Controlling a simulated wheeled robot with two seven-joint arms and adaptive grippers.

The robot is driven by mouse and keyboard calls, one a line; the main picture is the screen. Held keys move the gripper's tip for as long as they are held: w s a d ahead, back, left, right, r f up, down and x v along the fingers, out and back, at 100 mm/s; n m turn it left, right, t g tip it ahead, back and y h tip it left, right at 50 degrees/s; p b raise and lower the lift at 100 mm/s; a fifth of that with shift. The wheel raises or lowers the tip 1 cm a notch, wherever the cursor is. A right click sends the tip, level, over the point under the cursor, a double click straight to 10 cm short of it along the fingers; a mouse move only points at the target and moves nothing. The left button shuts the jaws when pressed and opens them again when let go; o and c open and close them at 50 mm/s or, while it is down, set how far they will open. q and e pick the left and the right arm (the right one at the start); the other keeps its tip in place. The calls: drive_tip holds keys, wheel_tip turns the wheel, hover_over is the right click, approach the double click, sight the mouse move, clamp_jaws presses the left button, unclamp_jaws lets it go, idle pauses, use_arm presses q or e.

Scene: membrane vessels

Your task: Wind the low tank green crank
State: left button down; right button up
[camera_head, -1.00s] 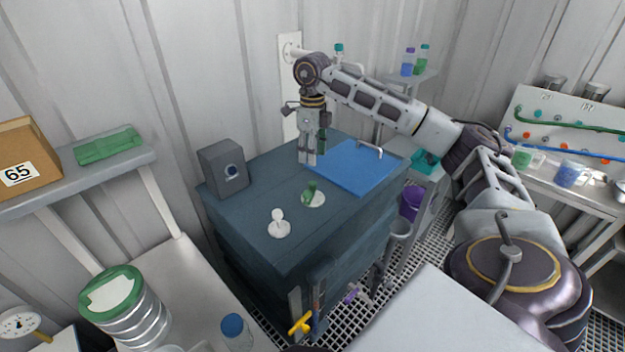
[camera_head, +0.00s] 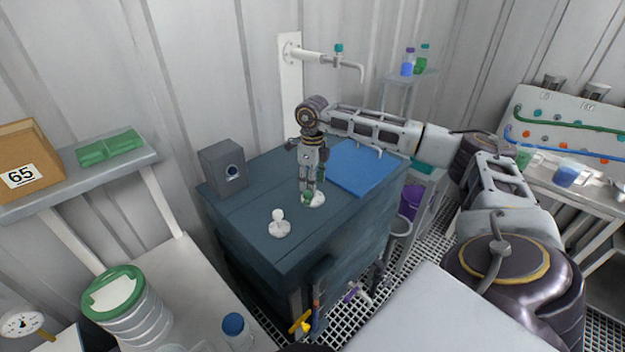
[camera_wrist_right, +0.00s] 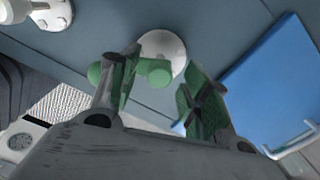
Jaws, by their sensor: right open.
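The green crank (camera_head: 307,197) sits on a round white base on the top of the low dark blue tank (camera_head: 262,236). My right gripper (camera_head: 308,188) points down right at the crank and partly hides it in the head view. In the right wrist view the green crank (camera_wrist_right: 158,76) shows between and beyond the two green-padded fingers of my right gripper (camera_wrist_right: 160,95), which stand apart. The left finger overlaps the crank's bar; I cannot tell whether it touches. My left gripper is not in view.
A white knob (camera_head: 279,224) stands on the tank top nearer the front. A grey box (camera_head: 223,167) is at the tank's left corner. A blue panel with a handle (camera_head: 362,168) covers the right part. A white wall pipe (camera_head: 330,60) reaches over the back.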

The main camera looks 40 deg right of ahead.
drive_tip(key=shift+c, duration=0.4)
clamp_jaws()
drive_tip(key=shift+m, duration=0.4)
drive_tip(key=shift+m+b, duration=0.3)
drive_tip(key=shift+m, duration=2.1)
drive_tip(key=shift+o, duration=0.4)
unclamp_jaws()
drive_tip(key=shift+r, duration=0.1)
